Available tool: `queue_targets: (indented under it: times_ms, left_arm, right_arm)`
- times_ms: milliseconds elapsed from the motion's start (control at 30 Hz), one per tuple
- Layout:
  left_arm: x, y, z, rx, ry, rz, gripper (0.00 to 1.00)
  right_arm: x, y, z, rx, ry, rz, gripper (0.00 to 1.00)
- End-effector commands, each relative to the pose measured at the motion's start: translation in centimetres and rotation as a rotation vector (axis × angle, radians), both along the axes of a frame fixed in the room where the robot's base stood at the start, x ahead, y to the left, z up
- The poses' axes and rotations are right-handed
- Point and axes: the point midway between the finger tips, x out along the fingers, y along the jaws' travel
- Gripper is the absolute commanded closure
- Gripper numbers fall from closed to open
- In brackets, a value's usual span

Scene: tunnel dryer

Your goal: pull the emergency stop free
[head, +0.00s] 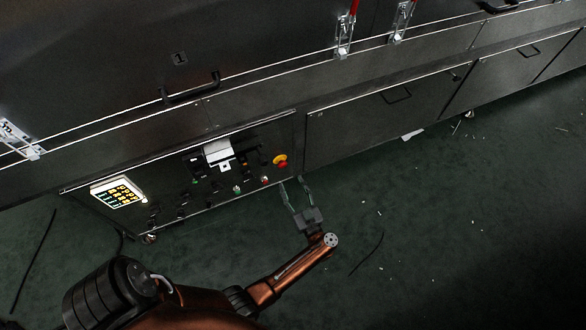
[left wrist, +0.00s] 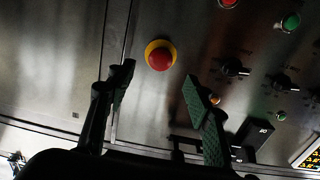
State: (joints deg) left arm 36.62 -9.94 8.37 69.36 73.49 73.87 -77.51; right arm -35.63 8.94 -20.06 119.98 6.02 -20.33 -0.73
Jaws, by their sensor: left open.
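The emergency stop (head: 281,160) is a red mushroom button on a yellow ring at the right end of the dryer's control panel in the head view. It also shows in the left wrist view (left wrist: 159,57), upper middle, unobstructed. My left gripper (head: 293,186) is open and empty, just below the button in the head view. In the left wrist view its two fingers (left wrist: 158,80) stand wide apart, with the button beyond the tips and between their lines. The fingers look apart from the button. My right gripper is not in view.
The control panel carries a lit yellow display (head: 119,192), dark knobs (left wrist: 234,68), a green button (left wrist: 290,22) and another red button (left wrist: 228,2). A closed cabinet door (head: 385,105) lies right of the panel. The green floor (head: 450,220) is mostly clear, with small scraps.

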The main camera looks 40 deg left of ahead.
Motion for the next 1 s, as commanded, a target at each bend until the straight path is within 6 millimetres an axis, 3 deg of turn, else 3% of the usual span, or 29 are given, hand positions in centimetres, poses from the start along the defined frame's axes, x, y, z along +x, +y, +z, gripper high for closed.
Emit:
queue_targets:
  times_ms: [533,1000]
  left_arm:
    - [2.6,6.5,-0.2,-0.001,0.002,0.012,0.53]
    - [2.9,7.2,0.1,-0.002,0.001,0.011,0.57]
  right_arm:
    - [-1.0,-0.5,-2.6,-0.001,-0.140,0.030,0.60]
    - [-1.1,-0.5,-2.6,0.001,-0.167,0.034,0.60]
